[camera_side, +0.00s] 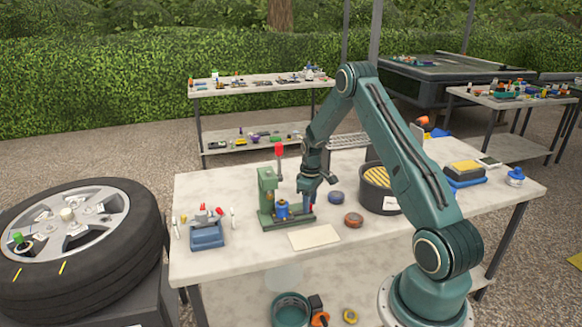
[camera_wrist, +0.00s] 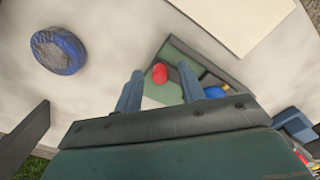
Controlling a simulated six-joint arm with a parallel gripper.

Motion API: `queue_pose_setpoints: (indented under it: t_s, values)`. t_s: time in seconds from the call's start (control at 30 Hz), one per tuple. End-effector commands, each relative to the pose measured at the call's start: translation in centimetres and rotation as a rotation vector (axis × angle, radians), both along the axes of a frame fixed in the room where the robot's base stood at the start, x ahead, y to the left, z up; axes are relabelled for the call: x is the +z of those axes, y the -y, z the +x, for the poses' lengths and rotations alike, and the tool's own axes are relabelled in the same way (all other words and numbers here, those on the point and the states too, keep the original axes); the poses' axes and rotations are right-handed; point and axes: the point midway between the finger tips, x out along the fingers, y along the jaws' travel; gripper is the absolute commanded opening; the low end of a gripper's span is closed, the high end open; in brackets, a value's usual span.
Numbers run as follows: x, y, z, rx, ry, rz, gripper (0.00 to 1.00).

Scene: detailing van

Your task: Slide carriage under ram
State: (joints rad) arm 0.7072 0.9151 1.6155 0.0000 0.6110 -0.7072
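The green press (camera_side: 266,192) stands on the table, with a red-knobbed lever (camera_side: 279,150) rising from its top. A blue piece (camera_side: 282,209), apparently the carriage or a part on it, sits low on the press's green base (camera_side: 288,222); it also shows partly in the wrist view (camera_wrist: 214,92). My gripper (camera_side: 309,195) is low over the right end of the base. Its two fingers stand apart, with the red knob between them in the wrist view and gaps on both sides. The ram is not clear.
A cream sheet (camera_side: 314,237) lies in front of the press. A blue holder (camera_side: 206,236) stands left of the press.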

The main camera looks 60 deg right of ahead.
Motion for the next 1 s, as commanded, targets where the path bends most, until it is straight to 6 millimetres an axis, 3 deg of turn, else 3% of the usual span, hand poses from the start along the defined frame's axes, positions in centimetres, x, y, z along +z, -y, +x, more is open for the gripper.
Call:
queue_pose_setpoints:
  t_s: [0.07,0.2,0.27,0.47,0.77,1.0]
  values:
    - [0.0,0.0,0.0,0.0,0.0,0.0,0.35]
    - [0.0,0.0,0.0,0.0,0.0,0.0,0.08]
    - [0.0,0.0,0.0,0.0,0.0,0.0,0.0]
    - [0.0,-0.1,0.1,0.001,0.0,0.0,0.0]
    - [0.1,-2.5,2.6,0.003,0.001,-0.001,0.0]
    - [0.1,-2.8,2.9,0.0,0.001,-0.001,0.0]
